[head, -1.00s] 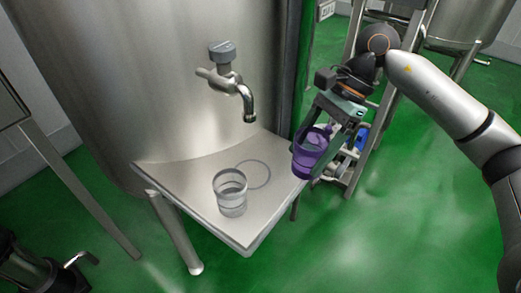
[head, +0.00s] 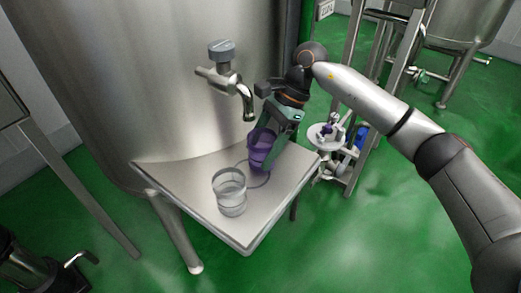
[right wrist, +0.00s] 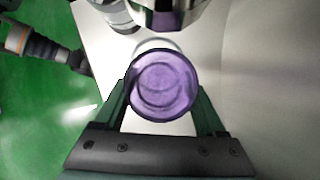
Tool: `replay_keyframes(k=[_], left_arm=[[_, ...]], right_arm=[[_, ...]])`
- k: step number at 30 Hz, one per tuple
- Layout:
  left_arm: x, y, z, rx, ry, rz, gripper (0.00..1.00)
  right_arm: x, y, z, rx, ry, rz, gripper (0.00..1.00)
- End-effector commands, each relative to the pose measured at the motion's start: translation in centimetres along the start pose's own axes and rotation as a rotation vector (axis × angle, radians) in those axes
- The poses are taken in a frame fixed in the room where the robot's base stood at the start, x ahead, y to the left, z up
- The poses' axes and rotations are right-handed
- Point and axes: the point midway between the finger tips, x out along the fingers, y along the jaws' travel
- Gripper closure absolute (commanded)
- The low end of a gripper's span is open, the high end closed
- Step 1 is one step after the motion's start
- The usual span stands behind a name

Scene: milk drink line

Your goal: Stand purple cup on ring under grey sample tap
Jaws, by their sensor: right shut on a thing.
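The purple cup (head: 262,148) is upright in my right gripper (head: 272,146), just over the right side of the ring (head: 258,184) on the steel shelf. I cannot tell whether its base touches the shelf. In the right wrist view the cup (right wrist: 163,85) is seen from above between the two fingers, and looks empty. The grey sample tap (head: 222,52) is on the tank wall, its spout (head: 248,104) left of and above the cup. The cup and gripper hide part of the ring. My left gripper is not in view.
A clear cup (head: 230,190) stands on the shelf (head: 190,172), left of the ring. The large steel tank (head: 130,90) rises behind the shelf. A metal frame with a round white plate (head: 324,134) stands to the right.

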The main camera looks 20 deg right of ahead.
Motion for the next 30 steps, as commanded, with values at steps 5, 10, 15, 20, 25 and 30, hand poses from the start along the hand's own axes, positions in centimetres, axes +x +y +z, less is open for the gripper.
replay_keyframes(k=[5,10,15,20,25,30], left_arm=[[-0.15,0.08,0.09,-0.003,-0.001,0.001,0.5],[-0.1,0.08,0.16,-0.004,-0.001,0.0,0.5],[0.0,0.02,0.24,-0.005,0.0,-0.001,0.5],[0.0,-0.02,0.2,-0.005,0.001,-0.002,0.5],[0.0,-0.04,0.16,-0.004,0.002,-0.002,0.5],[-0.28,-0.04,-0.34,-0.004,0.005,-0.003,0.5]], right_arm=[[0.91,-0.4,-0.35,0.001,-0.001,-0.001,0.8],[0.96,-0.38,-0.39,0.001,-0.001,-0.001,0.8],[1.11,-0.38,-0.48,0.001,-0.001,-0.001,0.2],[1.11,-0.37,-0.48,0.001,-0.001,-0.001,0.02],[1.1,-0.37,-0.47,0.001,-0.001,-0.001,0.0],[0.66,-0.37,-0.21,0.001,-0.001,-0.001,0.0]])
